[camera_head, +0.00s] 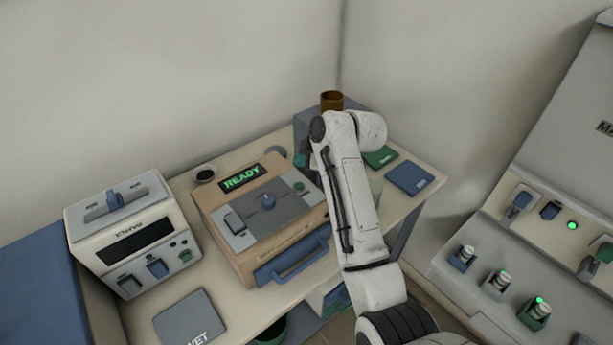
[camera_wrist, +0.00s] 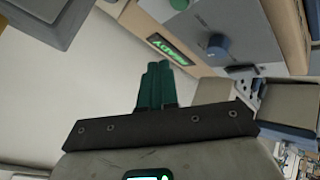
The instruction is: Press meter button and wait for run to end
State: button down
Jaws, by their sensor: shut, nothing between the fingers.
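The tan meter (camera_head: 236,223) stands on the bench left of my arm, its display (camera_head: 241,177) lit green with "READY". In the wrist view the display (camera_wrist: 170,49), blue knob (camera_wrist: 217,46) and green button (camera_wrist: 180,4) show beyond my gripper (camera_wrist: 157,66). Its teal fingers are shut together and empty, apart from the button. In the head view my arm hides most of the gripper; a teal part (camera_head: 301,160) shows near the meter's back right corner.
A white device (camera_head: 130,234) with a dark display stands left of the meter. A dark grey plate (camera_head: 191,318) lies in front. A brown cup (camera_head: 331,101) stands on a blue-grey box behind my arm. Green and blue (camera_head: 409,178) pads lie at right. A large control panel (camera_head: 535,255) is farther right.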

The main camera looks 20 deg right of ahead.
aim_at(301, 187)
jog(key=shift+w+r+n, duration=0.3)
jog(key=shift+w+r, duration=0.55)
jog(key=shift+r, duration=0.05)
jog(key=shift+f, duration=0.15)
notch_tip(301, 187, down, 8)
jog(key=b, duration=0.6)
jog(key=shift+f, duration=0.25)
jog(key=shift+f, duration=0.1)
dwell(1.2)
jog(key=shift+f+b, duration=0.3)
jog(key=shift+b, duration=0.05)
jog(key=shift+f+b, duration=0.3)
jog(key=shift+f, duration=0.2)
dwell(0.7)
jog(key=shift+d+r+p, duration=0.1)
jog(key=shift+r+p, duration=0.65)
jog(key=shift+r, duration=0.15)
